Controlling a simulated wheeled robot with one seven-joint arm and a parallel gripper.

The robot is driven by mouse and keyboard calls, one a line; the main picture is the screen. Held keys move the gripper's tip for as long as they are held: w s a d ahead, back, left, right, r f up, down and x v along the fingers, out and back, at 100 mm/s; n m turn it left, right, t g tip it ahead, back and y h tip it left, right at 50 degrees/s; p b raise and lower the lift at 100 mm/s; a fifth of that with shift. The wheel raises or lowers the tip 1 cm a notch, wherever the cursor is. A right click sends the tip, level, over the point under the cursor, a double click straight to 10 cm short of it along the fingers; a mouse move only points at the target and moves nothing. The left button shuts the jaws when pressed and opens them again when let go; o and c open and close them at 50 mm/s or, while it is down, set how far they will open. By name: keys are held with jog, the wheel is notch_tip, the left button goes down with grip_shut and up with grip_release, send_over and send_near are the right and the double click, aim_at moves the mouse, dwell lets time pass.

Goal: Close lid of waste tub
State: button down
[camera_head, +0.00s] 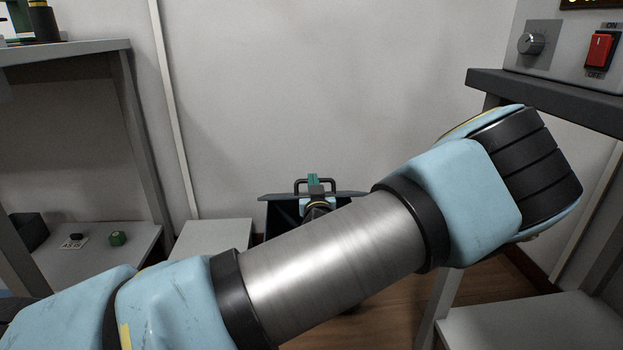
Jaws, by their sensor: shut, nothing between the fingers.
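The waste tub (281,213) is a dark blue-black bin on the floor against the back wall, mostly hidden behind my arm. A thin dark grey plate (275,196), which looks like its lid or rim, runs across its top. A black loop handle (299,184) stands up at the back of it. I cannot tell from this angle how far the lid is open. My gripper (313,180) is small and partly hidden beyond my forearm.
A grey bench (493,80) with a red switch (599,50) stands at the right, above a low shelf (540,325). A shelf unit (85,46) is at the left. A low pale box (212,238) stands left of the tub. Wooden floor shows at the lower right.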

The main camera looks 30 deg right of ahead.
jog(key=s+a+f+t+h+b, duration=0.1)
jog(key=s+f+t+b, duration=0.1)
jog(key=f+b, duration=0.3)
jog(key=s+a+f+t+h+b, duration=0.1)
jog(key=s+f+t+b, duration=0.1)
jog(key=f+b, duration=0.3)
notch_tip(320, 180, down, 4)
jog(key=shift+s+a+r+b, duration=0.1)
jog(key=shift+s+a+b, duration=0.25)
jog(key=shift+s, duration=0.4)
jog(key=shift+d, duration=0.15)
